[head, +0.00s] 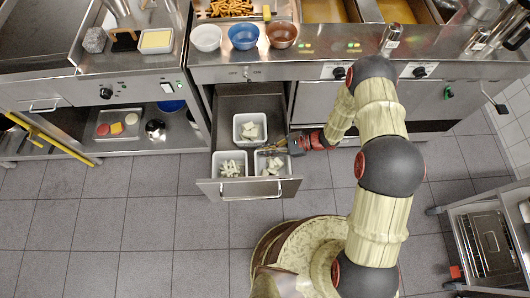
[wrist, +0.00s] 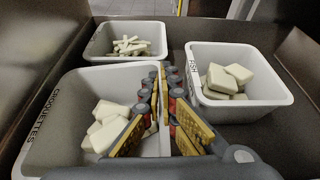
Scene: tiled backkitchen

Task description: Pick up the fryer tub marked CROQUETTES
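The white CROQUETTES tub (wrist: 66,101) is at the near left in the wrist view, its name on the left rim and pale blocky pieces inside. In the head view this tub (head: 286,165) is at the lower right of the open drawer. My gripper (wrist: 164,92) is open, its yellow-padded fingers on either side of the tub's right wall in the wrist view, with a narrow gap between them. Whether they touch the wall is unclear. In the head view, my gripper (head: 270,149) reaches in from the right at the tub's upper edge.
The FISH tub (wrist: 240,109) stands close to the right in the wrist view. Another tub (wrist: 93,47) with stick-shaped pieces is beyond. The open drawer (head: 232,188) encloses all three. Counter bowls (head: 243,37) stand above it.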

